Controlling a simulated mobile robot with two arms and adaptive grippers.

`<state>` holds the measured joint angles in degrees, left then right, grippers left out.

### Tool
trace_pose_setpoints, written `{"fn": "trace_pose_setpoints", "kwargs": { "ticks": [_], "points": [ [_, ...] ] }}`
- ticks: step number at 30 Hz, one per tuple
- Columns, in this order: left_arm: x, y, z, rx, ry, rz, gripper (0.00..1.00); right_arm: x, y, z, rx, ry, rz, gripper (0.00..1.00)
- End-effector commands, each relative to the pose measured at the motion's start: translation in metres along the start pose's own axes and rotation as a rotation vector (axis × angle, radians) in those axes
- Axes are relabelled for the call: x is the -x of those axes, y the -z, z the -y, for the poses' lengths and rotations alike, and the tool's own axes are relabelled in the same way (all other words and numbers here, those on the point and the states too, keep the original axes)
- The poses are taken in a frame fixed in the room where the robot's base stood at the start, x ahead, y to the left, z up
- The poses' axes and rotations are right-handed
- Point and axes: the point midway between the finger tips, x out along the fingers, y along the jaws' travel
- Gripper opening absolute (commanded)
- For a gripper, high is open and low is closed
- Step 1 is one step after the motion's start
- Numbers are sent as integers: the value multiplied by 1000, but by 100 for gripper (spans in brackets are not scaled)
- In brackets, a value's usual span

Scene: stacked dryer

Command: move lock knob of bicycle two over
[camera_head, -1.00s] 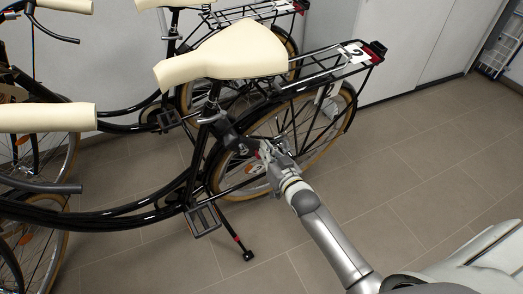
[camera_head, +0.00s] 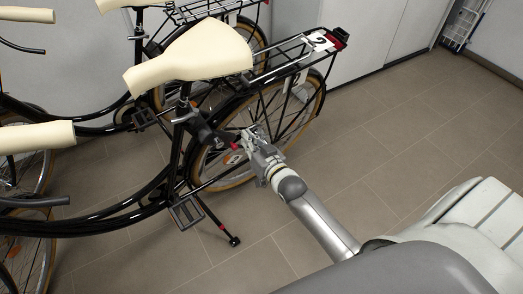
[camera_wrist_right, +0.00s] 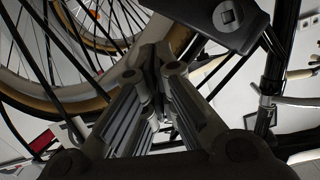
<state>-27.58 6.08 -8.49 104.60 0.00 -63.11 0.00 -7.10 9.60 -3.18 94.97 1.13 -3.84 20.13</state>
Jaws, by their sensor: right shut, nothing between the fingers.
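Bicycle two (camera_head: 238,63) is black with a cream saddle and a plate reading 2 on its rear rack. Its dark lock housing (camera_head: 205,133) sits by the rear wheel below the saddle. My left gripper is out of view.
Another black bicycle (camera_head: 133,60) stands behind, and cream grips (camera_head: 35,137) of bicycles reach in at the left. The kickstand (camera_head: 220,222) stands on the tiles below. The tiled floor (camera_head: 410,120) is clear to the right, up to the white wall and cabinets.

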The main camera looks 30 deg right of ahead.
Motion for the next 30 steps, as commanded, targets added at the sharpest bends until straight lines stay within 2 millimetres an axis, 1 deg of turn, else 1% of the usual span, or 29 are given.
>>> {"fn": "trace_pose_setpoints", "kwargs": {
  "ticks": [1,6,9,12,17,30],
  "points": [
    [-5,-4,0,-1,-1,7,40,13,2,0,0,0,0,0],
    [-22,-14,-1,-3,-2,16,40,44,2,0,2,0,-2,0],
    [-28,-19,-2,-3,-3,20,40,57,2,0,2,0,-3,0],
    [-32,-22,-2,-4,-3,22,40,66,2,0,2,1,-4,0],
    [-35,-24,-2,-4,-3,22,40,71,2,0,2,1,-5,0],
    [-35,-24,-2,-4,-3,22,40,71,2,0,1,1,-5,0]
  ]
}}
